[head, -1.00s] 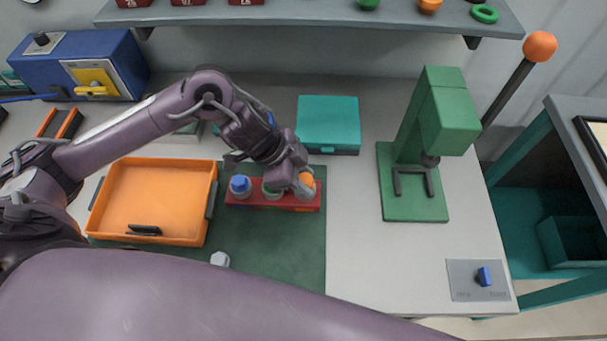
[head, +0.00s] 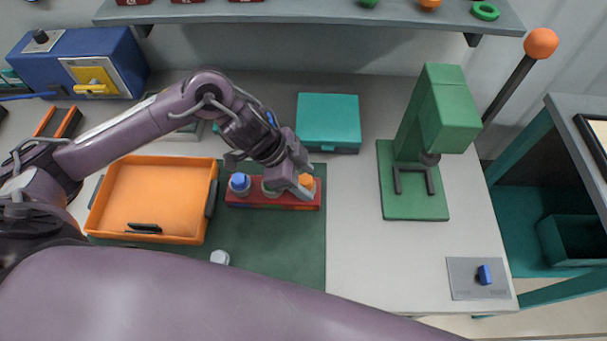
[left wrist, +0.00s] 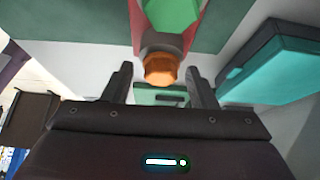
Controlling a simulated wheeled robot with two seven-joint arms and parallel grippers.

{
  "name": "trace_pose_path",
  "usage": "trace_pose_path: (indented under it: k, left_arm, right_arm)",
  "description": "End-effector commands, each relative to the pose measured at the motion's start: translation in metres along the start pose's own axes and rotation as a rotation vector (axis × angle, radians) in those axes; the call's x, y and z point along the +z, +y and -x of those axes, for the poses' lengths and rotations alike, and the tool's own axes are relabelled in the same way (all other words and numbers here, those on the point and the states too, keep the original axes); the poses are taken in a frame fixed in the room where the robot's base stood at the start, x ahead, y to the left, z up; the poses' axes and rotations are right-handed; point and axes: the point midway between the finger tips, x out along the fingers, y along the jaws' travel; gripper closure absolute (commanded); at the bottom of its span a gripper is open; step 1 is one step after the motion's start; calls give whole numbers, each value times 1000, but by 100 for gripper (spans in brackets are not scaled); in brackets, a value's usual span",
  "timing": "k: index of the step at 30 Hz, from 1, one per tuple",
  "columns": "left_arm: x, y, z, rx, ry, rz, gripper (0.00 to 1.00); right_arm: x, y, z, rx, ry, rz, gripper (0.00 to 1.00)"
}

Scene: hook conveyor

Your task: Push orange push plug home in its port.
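The orange push plug (head: 306,182) stands at the right end of the red block (head: 250,202) in the head view. In the left wrist view the orange plug (left wrist: 160,68) sits at a grey collar at the end of the block. How deep it sits I cannot tell. My left gripper (left wrist: 161,85) is open, with one finger on each side of the plug and a gap to each. In the head view the left gripper (head: 297,188) partly hides the plug and its port. My right gripper is not in view.
A blue plug (head: 240,183) and a green one (left wrist: 175,12) share the block. An orange tray (head: 150,198) lies to the left, a teal box (head: 328,121) behind, a green press (head: 440,120) to the right. A pale hexagonal piece (head: 220,257) lies in front on the green mat (head: 285,250).

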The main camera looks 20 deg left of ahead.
Motion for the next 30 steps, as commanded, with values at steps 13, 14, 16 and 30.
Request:
trace_pose_path:
  k: [13, 14, 16, 30]
  left_arm:
    - [0, -1, 11, -2, -1, -1, 40]
    - [0, -1, 15, -3, 0, -2, 40]
    - [1, -1, 27, -3, -2, -2, 40]
    - [0, 0, 78, 0, -1, 1, 40]
  right_arm:
    - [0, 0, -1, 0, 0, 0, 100]
    - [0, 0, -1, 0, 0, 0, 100]
    - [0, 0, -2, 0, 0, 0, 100]
    - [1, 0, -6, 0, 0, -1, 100]
